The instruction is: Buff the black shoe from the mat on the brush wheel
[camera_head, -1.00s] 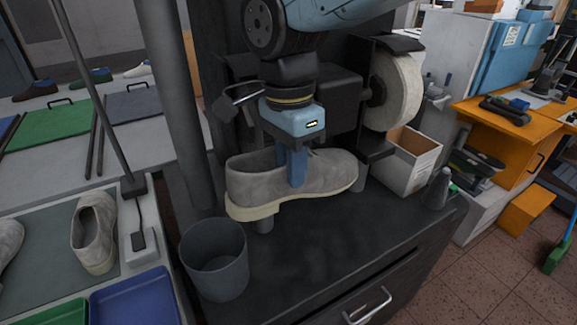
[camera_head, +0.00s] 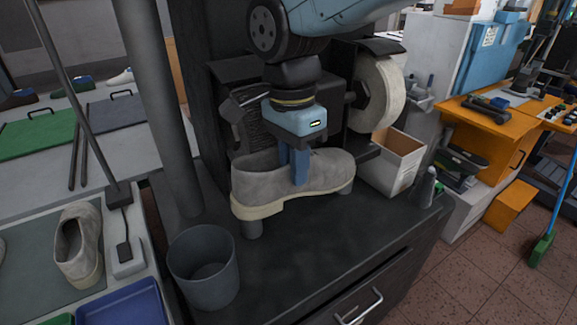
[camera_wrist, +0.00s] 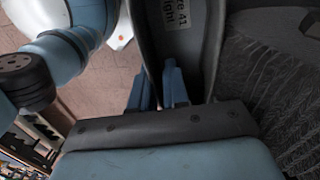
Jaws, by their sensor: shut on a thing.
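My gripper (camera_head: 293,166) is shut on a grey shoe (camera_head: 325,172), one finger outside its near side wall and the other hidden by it. No black shoe shows; this one looks grey. In the wrist view the shoe's inside (camera_wrist: 190,50) shows a white label, and grey bristles (camera_wrist: 275,90) are close at right. A cream wheel (camera_head: 381,97) stands behind and right of the toe. The grey mat (camera_head: 32,230) bears another grey shoe (camera_head: 78,243).
A grey bin (camera_head: 204,268) stands at the bench's front left. A white open box (camera_head: 393,163) and a small grey bottle (camera_head: 427,187) are at its right. A grey column (camera_head: 165,110) rises at left. The bench top in front of the shoe is clear.

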